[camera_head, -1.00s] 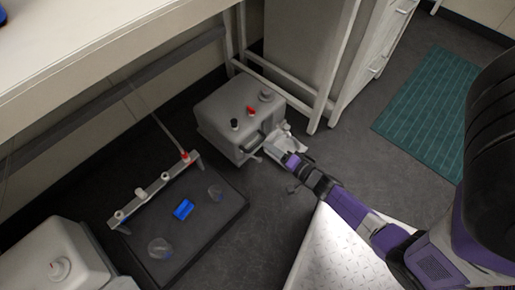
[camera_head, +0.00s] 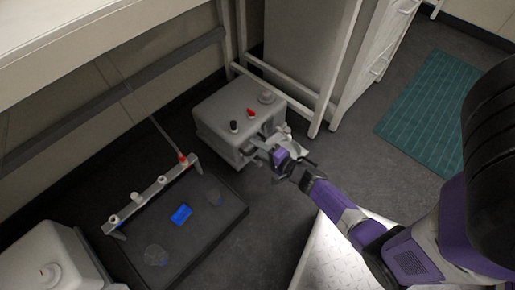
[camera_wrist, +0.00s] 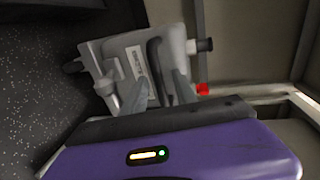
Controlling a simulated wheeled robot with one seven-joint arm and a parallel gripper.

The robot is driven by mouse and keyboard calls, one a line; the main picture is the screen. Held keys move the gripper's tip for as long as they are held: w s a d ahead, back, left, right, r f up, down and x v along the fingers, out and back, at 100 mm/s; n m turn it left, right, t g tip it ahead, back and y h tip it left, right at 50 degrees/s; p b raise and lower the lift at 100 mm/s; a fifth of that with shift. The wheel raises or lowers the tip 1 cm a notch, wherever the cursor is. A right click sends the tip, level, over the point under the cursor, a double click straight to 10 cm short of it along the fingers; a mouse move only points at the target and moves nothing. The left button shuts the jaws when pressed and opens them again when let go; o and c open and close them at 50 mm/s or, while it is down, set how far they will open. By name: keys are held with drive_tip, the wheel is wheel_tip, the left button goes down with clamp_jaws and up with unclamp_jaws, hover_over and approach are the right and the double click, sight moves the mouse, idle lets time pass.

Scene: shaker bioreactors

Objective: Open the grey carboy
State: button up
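A light grey carboy (camera_head: 222,112) stands on the floor under the bench frame. Its top carries a black cap (camera_head: 234,126), a red cap (camera_head: 250,113) and a wide grey cap (camera_head: 266,97). The wrist view shows its front (camera_wrist: 112,52) with a label and a dark handle (camera_wrist: 155,62). My gripper (camera_head: 262,150) is at the carboy's front, near the handle. In the wrist view the two fingers (camera_wrist: 159,85) are apart, with the handle beyond and between their tips. I cannot tell whether they touch it.
A similar pale carboy (camera_head: 50,255) stands at lower left. A dark shaker platform (camera_head: 215,218) with a blue item (camera_head: 181,214), clear vessels and a capped rail (camera_head: 150,190) lies left of my arm. White bench legs (camera_head: 338,65) rise close behind the carboy. A green mat (camera_head: 430,110) lies at right.

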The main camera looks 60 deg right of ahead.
drive_tip(key=shift+w, duration=0.1)
clamp_jaws()
idle(1.4)
